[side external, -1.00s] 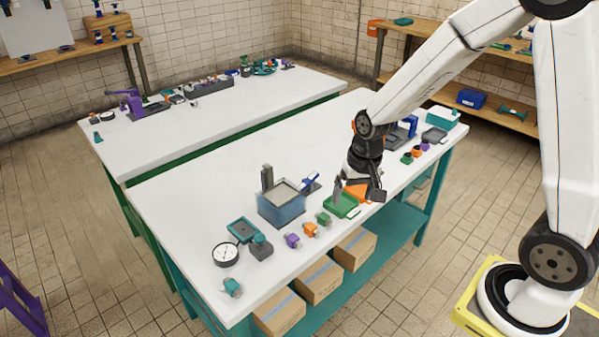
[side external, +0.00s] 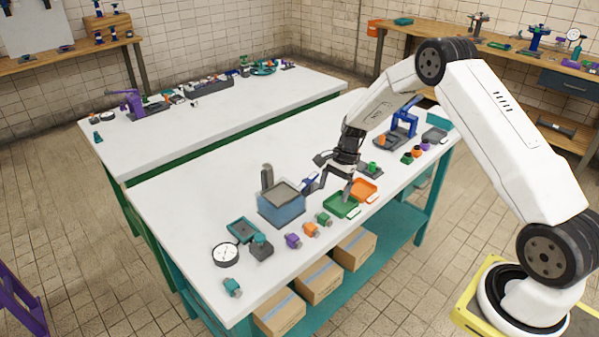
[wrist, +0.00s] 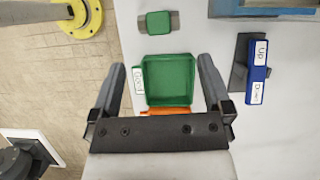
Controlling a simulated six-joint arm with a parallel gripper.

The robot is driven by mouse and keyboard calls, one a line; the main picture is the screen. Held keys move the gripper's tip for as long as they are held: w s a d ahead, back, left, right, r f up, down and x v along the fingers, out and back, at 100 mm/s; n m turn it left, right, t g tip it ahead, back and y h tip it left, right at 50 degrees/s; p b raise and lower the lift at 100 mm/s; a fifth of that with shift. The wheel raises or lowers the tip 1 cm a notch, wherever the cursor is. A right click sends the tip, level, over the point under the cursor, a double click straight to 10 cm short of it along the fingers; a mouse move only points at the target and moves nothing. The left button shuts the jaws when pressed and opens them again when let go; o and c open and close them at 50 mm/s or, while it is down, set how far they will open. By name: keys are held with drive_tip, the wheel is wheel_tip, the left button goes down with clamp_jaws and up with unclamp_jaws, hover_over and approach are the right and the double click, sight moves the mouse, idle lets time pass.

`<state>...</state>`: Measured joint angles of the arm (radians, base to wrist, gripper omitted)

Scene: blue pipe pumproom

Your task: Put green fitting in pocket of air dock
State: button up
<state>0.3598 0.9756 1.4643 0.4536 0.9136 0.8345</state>
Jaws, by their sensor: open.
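A small green fitting (side external: 324,218) with a grey part lies on the table, in line with the orange and purple ones. In the wrist view the green fitting (wrist: 158,22) is beyond the fingertips, past a green tray (wrist: 168,80). My gripper (side external: 335,180) is open and empty, above the table near the green tray (side external: 341,205). In the wrist view its fingers (wrist: 162,66) stand either side of the tray. A grey block with a green top (side external: 372,169) stands behind the trays, and another with a teal top (side external: 261,247) at the front left. I cannot tell which thing is the air dock.
An orange tray (side external: 364,190) adjoins the green one. A blue bin (side external: 281,207) and a blue up/down switch (wrist: 258,72) stand close by. Orange (side external: 310,230) and purple (side external: 293,241) fittings lie along the front edge. The table's far left is clear.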

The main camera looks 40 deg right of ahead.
sight(326, 214)
drive_tip(key=shift+f, duration=0.2)
drive_tip(key=shift+x, duration=1.2)
drive_tip(key=shift+f, duration=0.1)
drive_tip(key=shift+x, duration=2.5)
drive_tip(key=shift+c, duration=0.2)
drive_tip(key=c, duration=1.3)
drive_tip(key=shift+r, duration=0.25)
